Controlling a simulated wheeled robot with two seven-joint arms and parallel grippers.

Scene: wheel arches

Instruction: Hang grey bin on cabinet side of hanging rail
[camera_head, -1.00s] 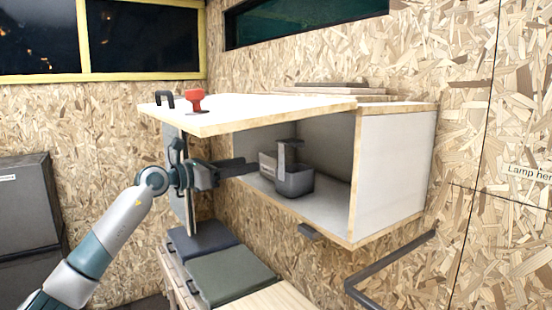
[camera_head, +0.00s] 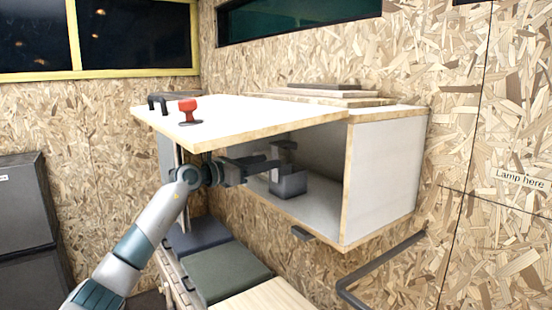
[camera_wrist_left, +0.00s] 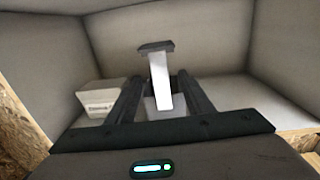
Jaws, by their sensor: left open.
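The grey bin (camera_head: 290,187) stands upright on the cabinet floor, with its tall upright hanger and flat dark top above it. The hanger shows in the left wrist view (camera_wrist_left: 159,82). My left gripper (camera_head: 272,163) is open and reaches into the cabinet from the left at the hanger's height. In the wrist view its fingers lie on either side of the hanger, which looks untouched; most of the bin body is hidden. The hanging rail (camera_head: 378,267) is a dark bent bar on the wall, below and right of the cabinet (camera_head: 382,180). My right gripper is out of view.
The raised white cabinet door (camera_head: 250,115) lies above my left arm, carrying a red stamp-like object (camera_head: 189,110). A white labelled box (camera_wrist_left: 98,100) sits left of the bin. Dark cases (camera_head: 225,272) lie below. The wall around the rail looks clear.

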